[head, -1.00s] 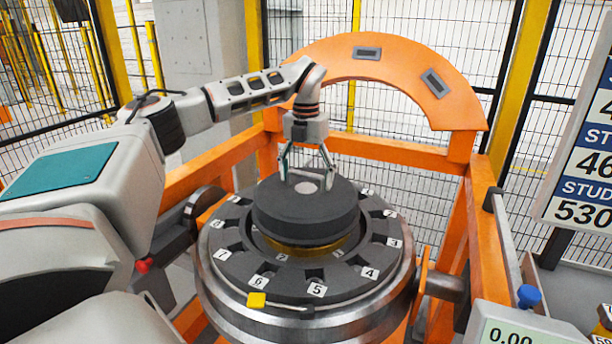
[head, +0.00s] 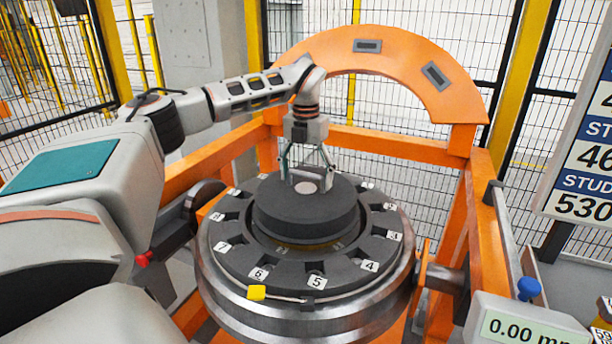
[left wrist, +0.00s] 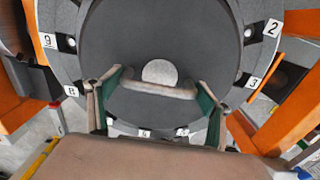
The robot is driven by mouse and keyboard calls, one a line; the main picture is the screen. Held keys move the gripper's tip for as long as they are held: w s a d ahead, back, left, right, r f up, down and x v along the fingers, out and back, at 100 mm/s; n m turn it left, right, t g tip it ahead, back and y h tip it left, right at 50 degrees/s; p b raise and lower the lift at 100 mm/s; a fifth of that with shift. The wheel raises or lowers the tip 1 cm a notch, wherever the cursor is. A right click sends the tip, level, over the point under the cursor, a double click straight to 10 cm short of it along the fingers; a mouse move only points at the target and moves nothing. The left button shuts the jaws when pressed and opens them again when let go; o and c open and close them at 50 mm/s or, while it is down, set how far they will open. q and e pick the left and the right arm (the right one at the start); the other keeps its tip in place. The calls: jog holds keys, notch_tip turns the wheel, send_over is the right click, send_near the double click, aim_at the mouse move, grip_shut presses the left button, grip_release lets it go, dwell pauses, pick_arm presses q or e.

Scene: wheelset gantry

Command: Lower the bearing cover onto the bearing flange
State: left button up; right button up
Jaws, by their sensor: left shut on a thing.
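The bearing cover (head: 300,216) is a dark grey stepped disc with a pale round spot on top. It appears level, over the middle of the bearing flange (head: 234,262), a dark ring with numbered tags and slots. My left gripper (head: 306,182) comes down from above and is shut on the raised grip at the cover's top. In the left wrist view the cover (left wrist: 158,35) fills the middle, with a gripper finger on each side of the pale bar. A thin brassy band shows below the cover's front edge. Whether the cover touches the flange is hidden. My right gripper is not in view.
An orange arch (head: 400,62) stands behind the flange on an orange frame (head: 462,232). A yellow tag (head: 257,292) with a thin rod lies at the flange's front edge. A display reading 0.00 (head: 528,332) is at lower right. Mesh fencing closes the back.

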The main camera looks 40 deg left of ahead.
aim_at(306, 188)
pick_arm(q)
jog(key=shift+f+b, duration=0.3)
jog(key=shift+f, duration=1.35)
jog(key=o, duration=2.1)
jog(key=shift+c, duration=0.2)
notch_tip(306, 188, up, 12)
jog(key=shift+r, duration=0.1)
